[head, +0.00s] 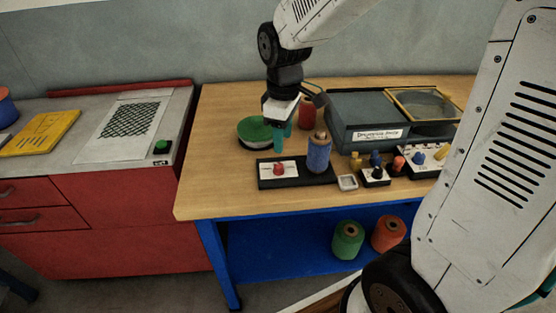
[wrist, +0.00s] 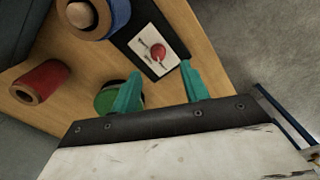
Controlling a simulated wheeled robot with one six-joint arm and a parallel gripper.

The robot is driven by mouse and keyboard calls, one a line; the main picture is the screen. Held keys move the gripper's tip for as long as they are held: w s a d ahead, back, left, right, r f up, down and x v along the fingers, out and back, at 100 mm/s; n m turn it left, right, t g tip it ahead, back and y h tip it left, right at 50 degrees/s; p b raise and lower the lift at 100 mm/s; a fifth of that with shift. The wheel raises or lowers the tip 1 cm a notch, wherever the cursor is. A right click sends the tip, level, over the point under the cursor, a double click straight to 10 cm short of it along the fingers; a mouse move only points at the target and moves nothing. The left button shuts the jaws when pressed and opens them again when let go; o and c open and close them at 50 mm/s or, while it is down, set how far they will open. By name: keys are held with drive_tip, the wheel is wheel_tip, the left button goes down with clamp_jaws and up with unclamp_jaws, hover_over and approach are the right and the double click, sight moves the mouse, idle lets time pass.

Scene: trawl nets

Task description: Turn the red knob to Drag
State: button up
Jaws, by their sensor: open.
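A red knob (head: 279,169) sits on a white plate (head: 292,170) on a black base (head: 265,183) near the table's front left. The red knob also shows in the wrist view (wrist: 158,51), with small dark marks on the plate that are too small to read. I cannot tell which setting it points to. My gripper (head: 283,141) is open, its teal fingers pointing down, above and just behind the plate, apart from the knob. In the wrist view, the gap of my gripper (wrist: 160,69) is empty and the knob lies ahead of the fingertips.
A blue spool (head: 318,153) stands at the base's right end, close to the knob. A green-topped round item (head: 254,131) and a red spool (head: 307,112) are behind. A grey case (head: 366,112) and small control boxes (head: 375,176) fill the right. The table's front left is clear.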

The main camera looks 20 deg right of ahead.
sight(279, 164)
drive_tip(key=shift+w+a+f+n, duration=0.15)
drive_tip(key=shift+w+f+n, duration=0.15)
drive_tip(key=shift+w+f, duration=0.5)
wheel_tip(279, 164, down, 8)
drive_tip(key=shift+s+r, duration=0.1)
clamp_jaws()
